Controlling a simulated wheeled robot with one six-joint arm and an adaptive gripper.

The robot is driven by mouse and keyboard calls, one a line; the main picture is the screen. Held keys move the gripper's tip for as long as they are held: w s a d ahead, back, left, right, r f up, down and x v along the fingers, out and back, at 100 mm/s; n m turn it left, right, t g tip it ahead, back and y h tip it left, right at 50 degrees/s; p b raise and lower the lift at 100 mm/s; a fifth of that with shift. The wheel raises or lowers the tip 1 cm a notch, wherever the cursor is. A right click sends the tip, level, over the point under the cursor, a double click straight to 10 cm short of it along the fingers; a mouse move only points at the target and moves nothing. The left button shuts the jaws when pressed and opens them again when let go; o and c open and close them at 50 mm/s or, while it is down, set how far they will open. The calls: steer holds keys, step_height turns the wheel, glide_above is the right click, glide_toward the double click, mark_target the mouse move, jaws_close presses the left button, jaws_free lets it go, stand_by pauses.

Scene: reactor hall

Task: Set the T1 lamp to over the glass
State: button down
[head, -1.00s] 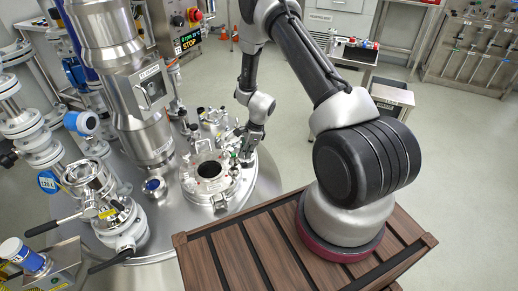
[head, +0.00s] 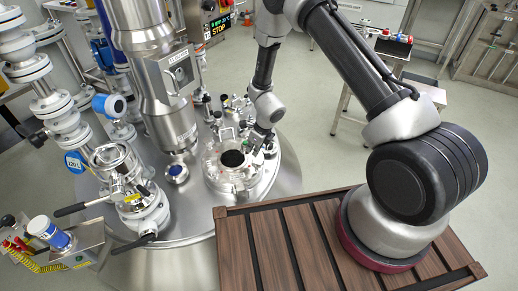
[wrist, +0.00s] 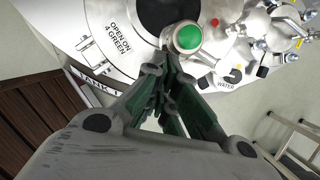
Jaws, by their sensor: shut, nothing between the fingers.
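The dark round glass (wrist: 166,12) sits in a pale ring marked "OPEN ON 4 GREEN" at the top of the wrist view. The head view shows it as a dark disc (head: 232,158) on the tank lid. A round metal lamp with a green top (wrist: 188,38) is at the glass's lower right edge, overlapping the rim, with a metal arm running to the right. My gripper (wrist: 170,62) is shut and empty, its fingertips just below the lamp; I cannot tell whether they touch it. In the head view my gripper (head: 260,143) is right of the glass, and the lamp is too small to make out.
"TANK 1" is written on the rim. Fittings, including one by a "WATER" label (wrist: 228,80), crowd the lid on the right. A tall steel column (head: 150,80) stands left of the glass, with a valve (head: 130,190) beyond. A slatted wooden platform (head: 290,240) is in front.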

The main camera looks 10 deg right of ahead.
mark_target(244, 148)
steer(key=a+m, duration=0.1)
steer(key=w+m, duration=0.1)
steer(key=m, duration=0.1)
steer(key=a+m+t+h, duration=0.1)
steer(key=m, duration=0.1)
steer(key=shift+w+a, duration=0.15)
steer(key=shift+a, duration=0.2)
steer(key=m, duration=0.2)
steer(key=w+a+m+h, duration=0.1)
steer(key=m, duration=0.1)
